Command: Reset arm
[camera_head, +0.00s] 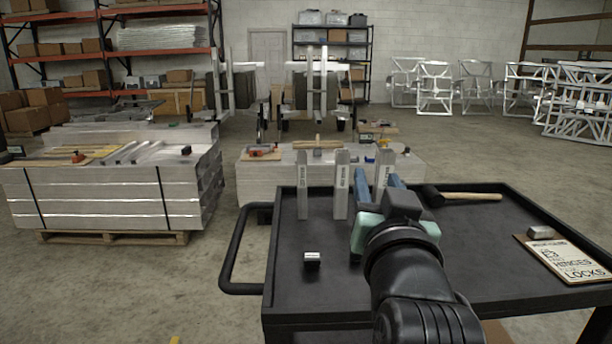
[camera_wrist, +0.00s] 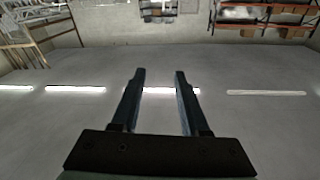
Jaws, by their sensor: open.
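My gripper (camera_head: 376,178) is at the end of my black arm, above the black cart (camera_head: 470,225) in the head view. Its blue fingers point away from me, toward the far side of the cart. In the wrist view the two fingers of my gripper (camera_wrist: 158,75) are apart, with nothing between them. The wrist view looks out over the room, with shelves, wall and bright light strips, and seems turned upside down. My arm hides part of the cart top.
On the cart stand upright metal pieces (camera_head: 341,185), a small black-and-white block (camera_head: 312,259), a mallet (camera_head: 468,196) and a clipboard (camera_head: 563,258) with a grey block. A strapped stack of metal sheets (camera_head: 110,195) stands left. Floor is free at the lower left.

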